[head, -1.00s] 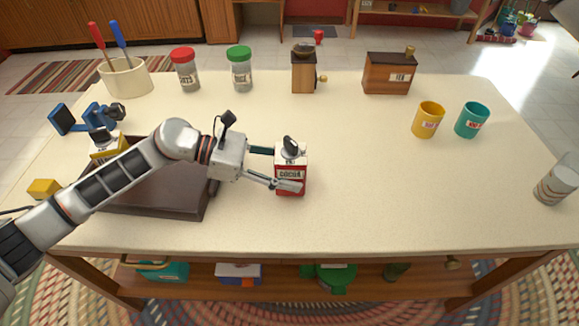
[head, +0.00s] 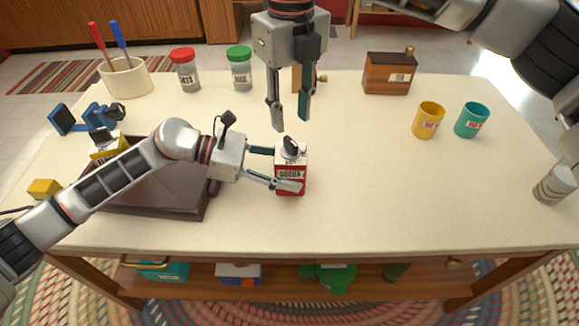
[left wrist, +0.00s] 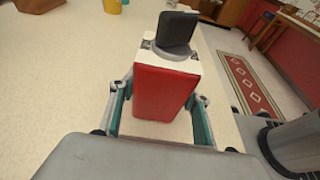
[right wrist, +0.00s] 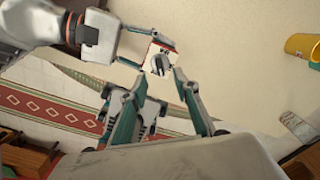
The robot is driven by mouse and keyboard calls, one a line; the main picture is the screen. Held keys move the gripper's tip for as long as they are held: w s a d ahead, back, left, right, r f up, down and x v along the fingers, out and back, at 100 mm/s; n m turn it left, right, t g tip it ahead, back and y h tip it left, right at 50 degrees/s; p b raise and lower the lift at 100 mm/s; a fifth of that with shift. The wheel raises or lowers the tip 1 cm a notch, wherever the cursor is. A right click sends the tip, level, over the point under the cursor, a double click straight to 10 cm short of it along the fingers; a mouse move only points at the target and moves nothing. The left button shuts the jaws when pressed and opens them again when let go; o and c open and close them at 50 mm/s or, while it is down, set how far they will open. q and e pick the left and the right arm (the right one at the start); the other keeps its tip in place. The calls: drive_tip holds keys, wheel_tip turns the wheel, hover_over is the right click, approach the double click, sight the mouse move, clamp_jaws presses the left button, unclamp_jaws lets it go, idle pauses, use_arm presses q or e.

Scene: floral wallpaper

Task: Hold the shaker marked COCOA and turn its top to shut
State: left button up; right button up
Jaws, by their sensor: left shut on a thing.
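The red shaker marked COCOA (head: 291,178) stands upright on the table, with a white top and a dark turning knob (head: 291,146). It also shows in the left wrist view (left wrist: 165,92), between the fingers. My left gripper (head: 281,170) is shut on the shaker's body from the left. My right gripper (head: 290,125) points down above and slightly behind the shaker. Its fingers are apart with nothing between them. In the right wrist view the shaker's top (right wrist: 160,60) lies beyond the open fingertips.
A dark tray (head: 150,190) with a yellow-labelled shaker (head: 107,146) is at the left. Two jars (head: 185,70), a grinder and a wooden box (head: 389,74) stand at the back. Yellow (head: 428,120) and teal cups (head: 471,120) stand right. The table's right front is clear.

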sight(290, 140)
drive_tip(key=shift+f, duration=3.4)
clamp_jaws()
drive_tip(key=m, duration=0.6)
drive_tip(key=shift+m, duration=0.3)
drive_tip(key=shift+c, duration=0.3)
unclamp_jaws()
drive_tip(key=shift+r, duration=0.15)
